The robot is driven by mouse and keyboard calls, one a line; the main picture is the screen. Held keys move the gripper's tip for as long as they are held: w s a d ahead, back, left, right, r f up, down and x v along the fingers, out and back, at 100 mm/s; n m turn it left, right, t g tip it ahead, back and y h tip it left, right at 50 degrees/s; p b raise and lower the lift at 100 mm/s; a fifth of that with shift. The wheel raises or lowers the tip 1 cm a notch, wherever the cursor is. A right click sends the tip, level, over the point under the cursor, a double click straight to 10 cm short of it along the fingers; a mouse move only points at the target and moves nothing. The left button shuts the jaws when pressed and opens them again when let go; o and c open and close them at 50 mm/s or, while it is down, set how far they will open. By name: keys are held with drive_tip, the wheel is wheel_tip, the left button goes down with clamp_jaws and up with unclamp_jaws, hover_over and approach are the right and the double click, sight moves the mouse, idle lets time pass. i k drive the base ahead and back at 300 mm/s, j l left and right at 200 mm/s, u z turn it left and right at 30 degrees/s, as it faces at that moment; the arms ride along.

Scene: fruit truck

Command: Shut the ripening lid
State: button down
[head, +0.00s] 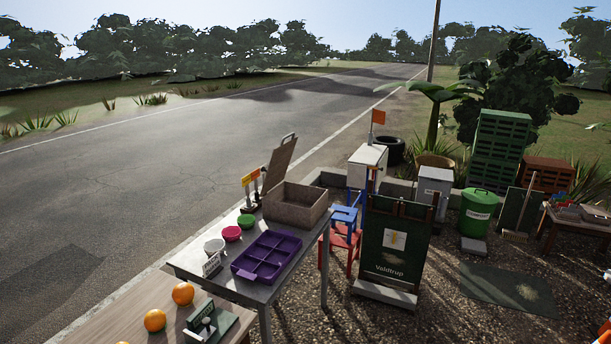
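A brown box (303,207) that appears to be the ripening box stands at the far end of the grey table. Its lid (279,163) is open and stands up, tilted, at the box's left side, with a handle loop at its top. The inside of the box is mostly hidden by its walls, so I cannot tell what it holds. My gripper is not in view.
A purple compartment tray (266,257) and pink, green and white bowls (214,246) stand on the table (216,283). Oranges (155,320) lie on a nearer wooden surface. A dark sign board (393,243) and red chair (343,243) stand to the right of the table.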

sight(281, 155)
drive_tip(key=i+z, duration=0.25)
drive_tip(key=i, duration=0.75)
drive_tip(key=i+j+z, duration=0.2)
drive_tip(key=i, duration=0.8)
